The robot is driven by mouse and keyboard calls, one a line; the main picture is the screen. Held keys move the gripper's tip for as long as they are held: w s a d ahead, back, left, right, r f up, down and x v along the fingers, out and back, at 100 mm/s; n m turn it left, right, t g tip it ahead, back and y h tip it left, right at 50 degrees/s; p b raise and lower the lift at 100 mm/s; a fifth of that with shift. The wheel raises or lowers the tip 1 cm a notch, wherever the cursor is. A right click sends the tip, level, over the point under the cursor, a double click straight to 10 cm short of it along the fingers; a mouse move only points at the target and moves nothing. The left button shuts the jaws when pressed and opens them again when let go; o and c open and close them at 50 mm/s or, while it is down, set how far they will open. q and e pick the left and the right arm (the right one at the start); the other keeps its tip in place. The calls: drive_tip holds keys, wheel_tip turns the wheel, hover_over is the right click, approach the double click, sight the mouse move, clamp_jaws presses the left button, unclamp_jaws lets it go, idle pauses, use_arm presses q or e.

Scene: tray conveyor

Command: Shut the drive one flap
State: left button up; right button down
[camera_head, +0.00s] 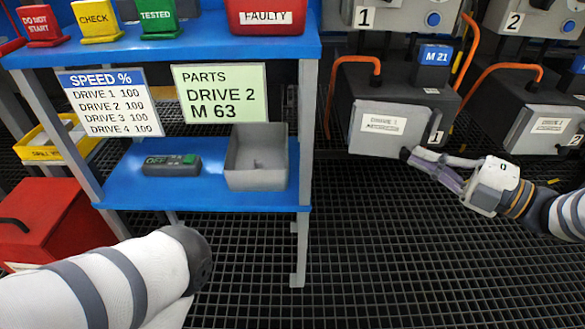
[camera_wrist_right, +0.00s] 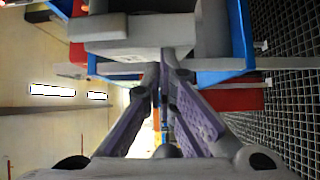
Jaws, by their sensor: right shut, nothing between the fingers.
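The drive one box (camera_head: 368,78) is dark and stands at the upper right of the head view. Its grey front flap (camera_head: 380,129), labelled DRIVE 1, lies against or nearly against the front of the box. I cannot tell whether it is fully closed. My right gripper (camera_head: 408,156) has its fingers together at the flap's lower right edge, touching or very close to it. In the right wrist view, its purple-padded fingers (camera_wrist_right: 163,78) converge in front of a grey block, with nothing held. My left arm shows at lower left, but its gripper is not visible.
A similar drive two box (camera_head: 548,125) stands to the right. Orange cables (camera_head: 335,85) run beside drive one. A blue shelf (camera_head: 215,192) on the left holds a grey bin (camera_head: 257,178) and a control box (camera_head: 172,165). Dark grid floor lies below.

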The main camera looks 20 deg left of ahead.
drive_tip(key=shift+w+d+b, duration=0.15)
drive_tip(key=shift+w+b, duration=0.45)
drive_tip(key=shift+w, duration=0.3)
